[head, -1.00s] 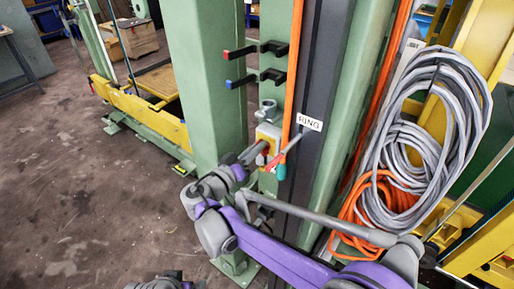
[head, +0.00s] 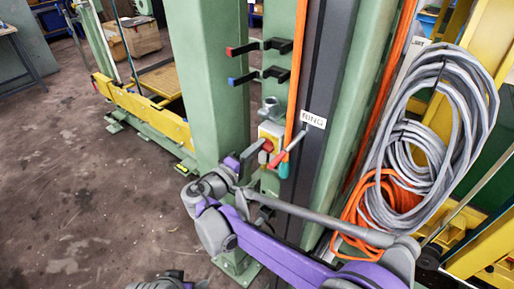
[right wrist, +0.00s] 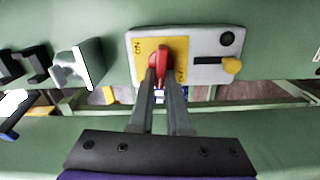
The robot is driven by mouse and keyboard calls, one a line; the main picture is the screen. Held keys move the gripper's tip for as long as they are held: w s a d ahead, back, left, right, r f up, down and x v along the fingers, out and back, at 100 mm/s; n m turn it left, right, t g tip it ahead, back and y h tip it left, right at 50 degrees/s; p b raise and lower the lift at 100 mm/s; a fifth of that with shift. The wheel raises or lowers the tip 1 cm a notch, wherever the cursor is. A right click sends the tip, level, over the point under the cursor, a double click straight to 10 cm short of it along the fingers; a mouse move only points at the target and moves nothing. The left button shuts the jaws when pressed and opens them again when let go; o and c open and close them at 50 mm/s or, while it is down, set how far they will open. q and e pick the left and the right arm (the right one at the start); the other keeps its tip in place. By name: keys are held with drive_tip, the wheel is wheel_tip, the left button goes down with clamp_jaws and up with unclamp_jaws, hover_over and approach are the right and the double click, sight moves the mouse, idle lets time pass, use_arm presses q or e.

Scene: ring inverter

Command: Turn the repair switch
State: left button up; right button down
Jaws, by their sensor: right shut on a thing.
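The repair switch is a red knob (right wrist: 163,62) on a yellow plate, mounted on a pale box (right wrist: 205,55). In the right wrist view its handle points down between my fingers. The knob also shows in the head view (head: 267,145), on the box on the green column. My right gripper (right wrist: 161,82) is shut on the red knob, with one finger on each side. In the head view my right gripper (head: 252,153) reaches the box from the left.
Beside the knob, the box carries a black button (right wrist: 228,38) and a yellow knob (right wrist: 232,65). A lever with a red grip (head: 277,160) is close right of the switch. Black hooks (head: 262,75) project above. Coiled grey cable (head: 455,120) hangs at right.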

drive_tip(key=shift+w+d+n, duration=0.1)
drive_tip(key=shift+n, duration=0.6)
drive_tip(key=c, duration=1)
unclamp_jaws()
drive_tip(key=shift+o, duration=0.6)
drive_tip(key=shift+f, duration=0.15)
